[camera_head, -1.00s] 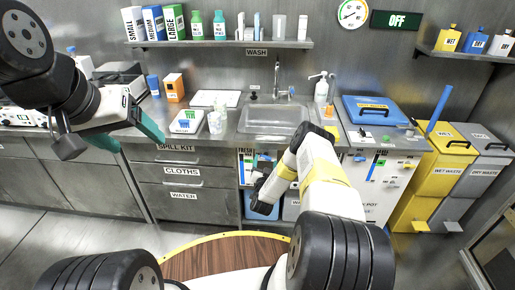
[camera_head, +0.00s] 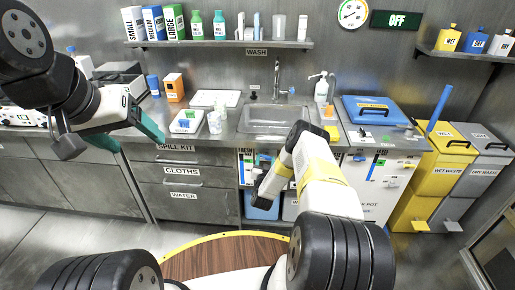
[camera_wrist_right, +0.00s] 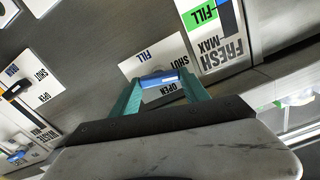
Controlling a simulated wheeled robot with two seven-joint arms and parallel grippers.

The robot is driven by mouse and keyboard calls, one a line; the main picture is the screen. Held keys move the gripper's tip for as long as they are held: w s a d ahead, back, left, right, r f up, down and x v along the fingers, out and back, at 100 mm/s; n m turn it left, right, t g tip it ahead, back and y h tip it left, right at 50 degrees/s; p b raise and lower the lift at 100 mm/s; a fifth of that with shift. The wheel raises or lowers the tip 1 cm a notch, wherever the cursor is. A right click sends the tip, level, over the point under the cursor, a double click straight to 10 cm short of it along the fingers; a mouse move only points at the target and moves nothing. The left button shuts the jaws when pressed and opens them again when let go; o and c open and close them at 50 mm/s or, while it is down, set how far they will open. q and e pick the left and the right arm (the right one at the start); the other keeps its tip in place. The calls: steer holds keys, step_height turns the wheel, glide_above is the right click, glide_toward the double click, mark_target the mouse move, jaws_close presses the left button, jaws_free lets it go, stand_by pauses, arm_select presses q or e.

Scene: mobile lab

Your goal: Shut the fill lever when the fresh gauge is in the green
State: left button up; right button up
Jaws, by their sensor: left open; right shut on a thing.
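The blue fill lever (camera_wrist_right: 158,80) shows in the right wrist view on a white plate marked SHUT and OPEN. The teal fingers of my right gripper (camera_wrist_right: 157,84) are shut on its handle. I cannot tell the lever's exact setting between the two words. The fresh gauge (camera_wrist_right: 236,38), marked FRESH and MAX, stands beside it with a green FILL band (camera_wrist_right: 203,15) and a blue and dark strip. Whether the level lies in the green is unclear. In the head view the gauge (camera_head: 247,156) is small and partly hidden by my right arm. My left gripper (camera_head: 135,132) is open and empty over the counter's front.
The sink (camera_head: 268,121) and drawers (camera_head: 183,172) are near my arms. Yellow and grey waste bins stand right.

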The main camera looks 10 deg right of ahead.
steer(key=n, duration=0.3)
steer(key=o, duration=1.4)
steer(key=v, duration=0.8)
